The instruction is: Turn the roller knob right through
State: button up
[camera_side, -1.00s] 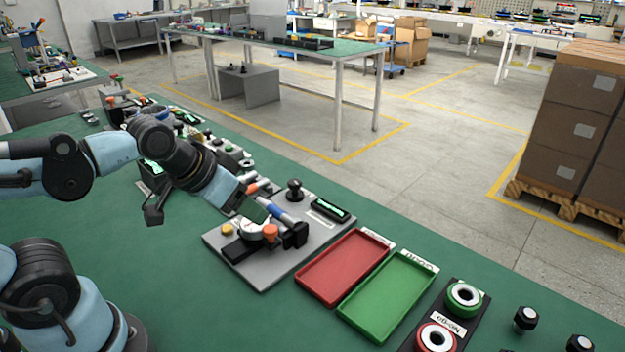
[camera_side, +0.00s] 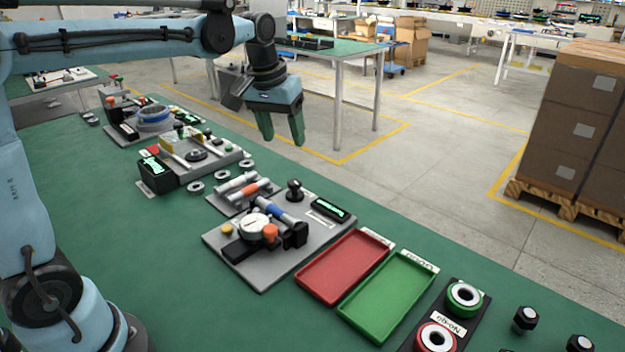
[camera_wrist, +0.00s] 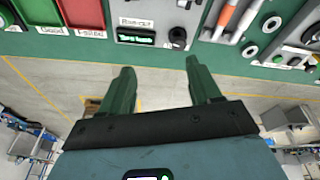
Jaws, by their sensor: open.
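A grey fixture plate (camera_side: 263,283) stands on the green bench. It carries a round white dial gauge (camera_side: 254,226), a shaft with a blue band (camera_side: 274,210), an orange knob (camera_side: 270,232) at the near side, and a yellow button (camera_side: 227,229). I take the orange knob to be the roller knob. My gripper (camera_side: 284,141) has green fingers, spread and empty, pointing down. It is high above and behind the plate, well apart from the knob. In the wrist view my gripper (camera_wrist: 157,78) is also open with nothing between the fingers; the orange knob is not visible there.
A black upright knob (camera_side: 294,189) and a lit display (camera_side: 330,209) sit at the plate's back. A red tray (camera_side: 306,287) and a green tray (camera_side: 352,317) lie to its right.

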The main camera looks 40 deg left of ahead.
aim_at(294, 181)
jog(key=w+a+f+n+g, duration=0.3)
jog(key=w+a+f, duration=0.25)
jog(key=w, duration=0.25)
notch_tip(294, 181, down, 11)
jog(key=shift+s, duration=0.1)
dwell(0.4)
jog(key=shift+c, duration=0.3)
jog(key=c, duration=1)
